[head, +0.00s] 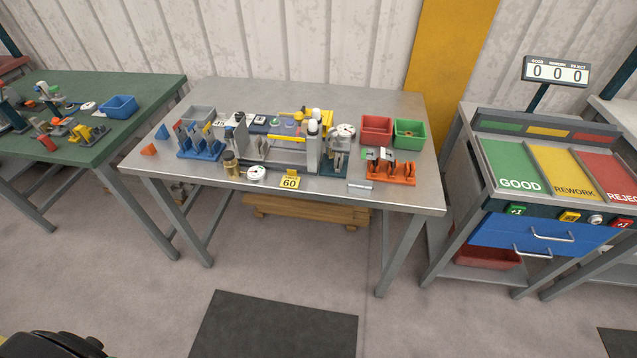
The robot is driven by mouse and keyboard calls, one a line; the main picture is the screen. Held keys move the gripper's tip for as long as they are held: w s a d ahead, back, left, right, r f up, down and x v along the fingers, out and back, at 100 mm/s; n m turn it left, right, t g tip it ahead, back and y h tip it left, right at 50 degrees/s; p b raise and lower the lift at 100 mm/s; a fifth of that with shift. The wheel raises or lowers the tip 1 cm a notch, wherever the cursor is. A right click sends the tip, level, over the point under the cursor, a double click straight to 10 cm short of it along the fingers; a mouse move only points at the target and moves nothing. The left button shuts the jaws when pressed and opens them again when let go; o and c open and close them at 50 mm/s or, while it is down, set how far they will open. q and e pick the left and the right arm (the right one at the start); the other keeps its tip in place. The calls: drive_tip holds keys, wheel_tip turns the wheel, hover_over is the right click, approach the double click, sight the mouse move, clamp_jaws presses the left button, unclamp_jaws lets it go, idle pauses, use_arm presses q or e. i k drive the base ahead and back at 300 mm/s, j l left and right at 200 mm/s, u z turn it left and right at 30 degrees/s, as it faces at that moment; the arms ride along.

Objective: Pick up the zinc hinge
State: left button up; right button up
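No part is clearly recognisable as the zinc hinge at this size. A small silvery flat piece (361,184) lies near the front edge of the grey metal table (405,199). An orange rack (391,175) stands behind it to the right, with grey metal pieces in it. A blue rack (201,148) with grey upright plates stands on the left side of the table. I cannot tell which of these grey pieces is the hinge. Neither of my grippers is in view.
A bending fixture (312,150) fills the table's middle. Red (377,127) and green (410,132) bins stand at back right. A GOOD/REWORK/REJECT station (520,167) is right; a green table (130,82) is left. Floor in front is open.

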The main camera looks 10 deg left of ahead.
sight(360, 187)
drive_tip(key=i+j+z, duration=0.1)
drive_tip(key=j+z, duration=0.55)
drive_tip(key=i+j+z, duration=0.1)
drive_tip(key=j+z, duration=0.25)
drive_tip(key=l, duration=0.1)
